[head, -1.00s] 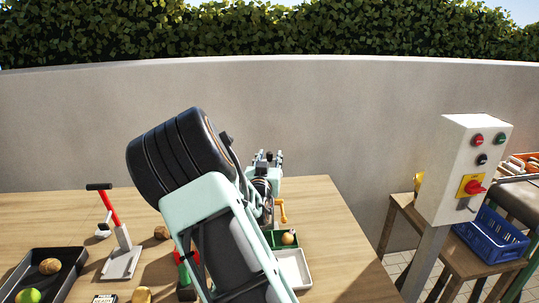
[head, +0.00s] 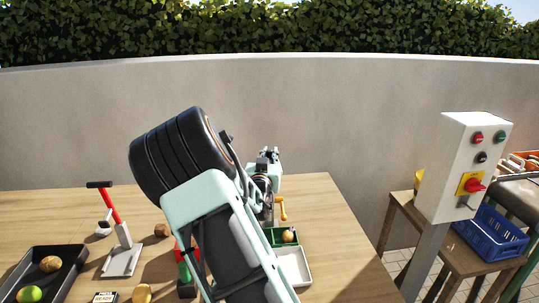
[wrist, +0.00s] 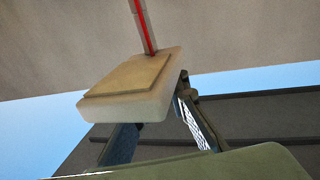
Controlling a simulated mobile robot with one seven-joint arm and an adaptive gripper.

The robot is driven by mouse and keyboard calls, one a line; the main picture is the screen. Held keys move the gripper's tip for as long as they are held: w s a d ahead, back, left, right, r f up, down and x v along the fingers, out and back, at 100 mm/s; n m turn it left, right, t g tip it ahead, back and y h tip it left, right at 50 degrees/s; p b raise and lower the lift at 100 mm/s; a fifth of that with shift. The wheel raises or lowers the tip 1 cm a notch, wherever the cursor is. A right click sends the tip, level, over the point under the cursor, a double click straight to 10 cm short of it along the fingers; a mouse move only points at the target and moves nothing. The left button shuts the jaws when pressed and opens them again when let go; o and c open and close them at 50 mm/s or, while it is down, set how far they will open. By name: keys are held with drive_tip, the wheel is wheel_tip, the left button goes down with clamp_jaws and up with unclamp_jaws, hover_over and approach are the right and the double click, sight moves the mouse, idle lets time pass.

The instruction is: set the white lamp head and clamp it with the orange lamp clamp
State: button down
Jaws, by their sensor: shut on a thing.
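In the wrist view my gripper (wrist: 158,118) is shut on a pale block with a beige face and a white edge, which looks like the white lamp head (wrist: 138,106). A thin grey post with a red stripe (wrist: 144,28) meets or passes behind its upper edge; I cannot tell which. In the head view my arm fills the middle, and my gripper (head: 268,158) is small and far off at its end, so its load is not clear there. An orange handle (head: 281,208) shows just right of my arm; I cannot tell whether it is the lamp clamp.
A red-handled lever on a grey base (head: 122,261) stands left on the wooden table. A white tray (head: 294,270) lies right of my arm. A control box (head: 455,160) stands at the right by a blue crate (head: 490,236).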

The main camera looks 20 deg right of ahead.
wheel_tip(320, 180, down, 10)
drive_tip(key=b, duration=0.9)
drive_tip(key=shift+r+b, duration=0.25)
drive_tip(key=shift+b, duration=0.1)
drive_tip(key=shift+s+f, duration=0.1)
drive_tip(key=c, duration=1.9)
unclamp_jaws()
drive_tip(key=shift+o, duration=0.3)
drive_tip(key=shift+s+a, duration=0.2)
drive_tip(key=v, duration=1.1)
drive_tip(key=shift+s, duration=0.2)
